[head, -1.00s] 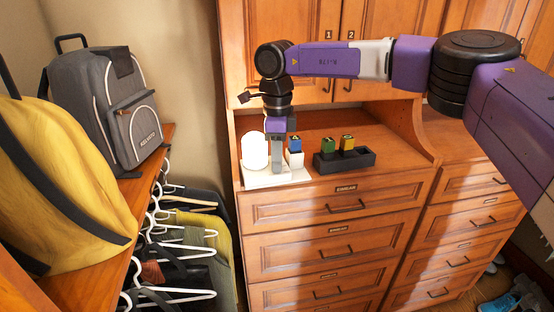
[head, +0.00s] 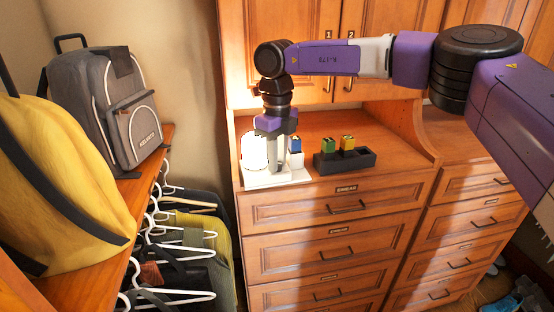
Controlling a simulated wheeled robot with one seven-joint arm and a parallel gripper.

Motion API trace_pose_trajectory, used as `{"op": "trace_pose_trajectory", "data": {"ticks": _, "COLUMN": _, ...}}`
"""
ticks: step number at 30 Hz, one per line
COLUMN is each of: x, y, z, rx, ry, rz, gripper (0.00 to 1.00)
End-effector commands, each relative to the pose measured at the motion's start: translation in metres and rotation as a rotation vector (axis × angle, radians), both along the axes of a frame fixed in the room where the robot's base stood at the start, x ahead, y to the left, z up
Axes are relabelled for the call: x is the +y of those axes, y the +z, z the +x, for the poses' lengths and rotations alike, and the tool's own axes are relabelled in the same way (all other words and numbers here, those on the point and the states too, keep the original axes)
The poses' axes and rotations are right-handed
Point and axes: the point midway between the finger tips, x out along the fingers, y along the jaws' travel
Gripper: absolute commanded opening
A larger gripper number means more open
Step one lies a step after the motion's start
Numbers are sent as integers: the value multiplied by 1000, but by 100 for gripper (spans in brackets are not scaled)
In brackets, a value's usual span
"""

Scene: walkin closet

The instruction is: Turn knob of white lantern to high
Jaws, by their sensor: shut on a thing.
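The white lantern (head: 254,152) stands upright on a white base (head: 262,183) at the left end of the wooden counter. My gripper (head: 279,165) points down just right of the lantern's round body, its fingers low over the base. It is shut on a small part there, which the fingers hide; this is likely the knob. The knob's setting cannot be seen.
A black tray (head: 362,159) with small coloured blocks sits further right. Cabinet doors (head: 290,45) rise behind. The counter between tray and right side panel is clear.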

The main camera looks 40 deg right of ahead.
Motion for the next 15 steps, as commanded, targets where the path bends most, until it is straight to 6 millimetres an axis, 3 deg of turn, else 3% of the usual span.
{"op": "trace_pose_trajectory", "data": {"ticks": 12, "x": 0, "y": 1, "z": 0, "rx": -1, "ry": -6, "rz": 0, "gripper": 0}}
{"op": "trace_pose_trajectory", "data": {"ticks": 13, "x": 0, "y": 1, "z": 0, "rx": -1, "ry": -6, "rz": 0, "gripper": 26}}
{"op": "trace_pose_trajectory", "data": {"ticks": 15, "x": 0, "y": 1, "z": 0, "rx": -1, "ry": -6, "rz": 0, "gripper": 40}}
